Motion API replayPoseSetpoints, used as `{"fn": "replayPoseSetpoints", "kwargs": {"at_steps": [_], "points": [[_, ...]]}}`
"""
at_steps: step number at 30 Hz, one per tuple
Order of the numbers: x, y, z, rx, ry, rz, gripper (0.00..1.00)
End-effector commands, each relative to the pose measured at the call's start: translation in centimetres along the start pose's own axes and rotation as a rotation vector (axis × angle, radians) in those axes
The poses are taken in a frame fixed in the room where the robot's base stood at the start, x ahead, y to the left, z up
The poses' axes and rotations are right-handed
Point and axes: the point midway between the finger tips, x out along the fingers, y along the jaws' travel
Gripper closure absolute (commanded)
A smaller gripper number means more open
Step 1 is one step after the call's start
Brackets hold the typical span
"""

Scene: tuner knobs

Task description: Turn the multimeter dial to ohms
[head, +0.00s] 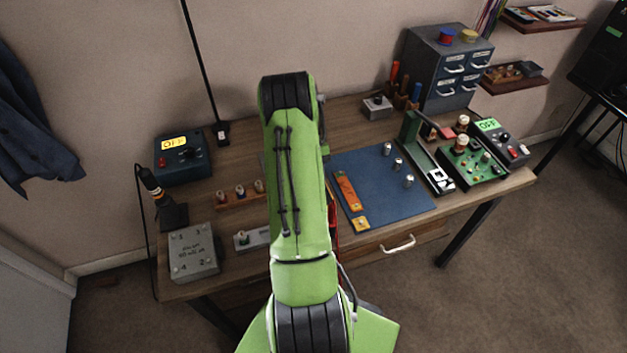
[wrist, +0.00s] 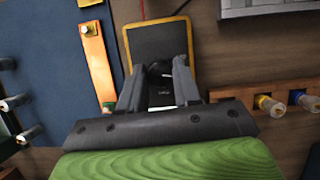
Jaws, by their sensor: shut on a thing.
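The multimeter (wrist: 157,40) is a dark grey, yellow-edged device lying on the bench in the wrist view. In the head view it is hidden behind my green arm. My gripper (wrist: 160,68) is over its lower part, with a grey finger on each side of the black dial (wrist: 159,74). The jaws are shut on the dial. The fingers cover much of the dial face, and I cannot read its pointer or the marks around it. My gripper does not show in the head view.
A blue mat (head: 375,203) with an orange strip (head: 347,190) lies beside the multimeter. A wooden rack (wrist: 282,97) with small knobs stands on its other side. A grey box (head: 194,253) sits at the bench's left front. A red lead (wrist: 167,17) runs near the multimeter's top.

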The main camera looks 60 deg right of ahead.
Motion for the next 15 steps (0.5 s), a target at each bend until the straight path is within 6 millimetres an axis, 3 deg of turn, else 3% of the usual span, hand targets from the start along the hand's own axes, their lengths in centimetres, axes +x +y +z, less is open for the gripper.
{"fn": "replayPoseSetpoints", "kwargs": {"at_steps": [15], "points": [[-0.09, 0.39, 0.06, 0.453, 0.004, -0.189, 0.98]]}}
